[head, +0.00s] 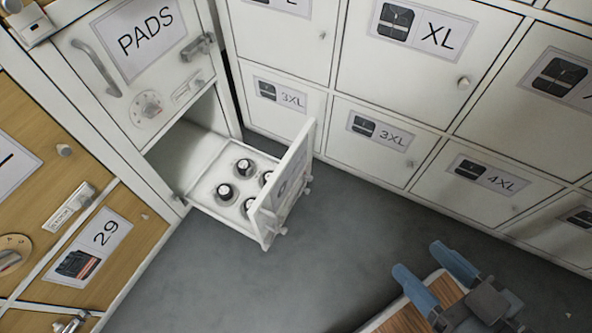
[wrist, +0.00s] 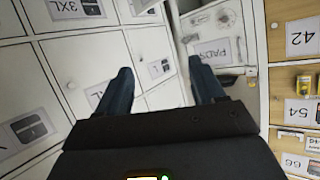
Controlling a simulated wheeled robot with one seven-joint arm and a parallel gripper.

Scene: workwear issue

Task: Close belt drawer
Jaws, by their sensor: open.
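The open drawer (head: 224,216) is pulled out low in the white cabinet below the PADS door (head: 141,39). Several dark rolled items with white centres lie inside it. The drawer front (head: 285,183) faces right and slightly toward me, and its label is seen too edge-on to read. My gripper (head: 431,263) is at the lower right of the head view, open and empty, well apart from the drawer. In the wrist view its two blue fingers (wrist: 160,88) are spread with nothing between them. The PADS door also shows there (wrist: 210,52); I cannot make out the drawer in that view.
White lockers (head: 380,135) labelled XL, 3XL and 4XL line the back and right. A wooden-topped surface (head: 405,317) lies beside my gripper. Grey floor (head: 335,230) is clear between drawer and gripper.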

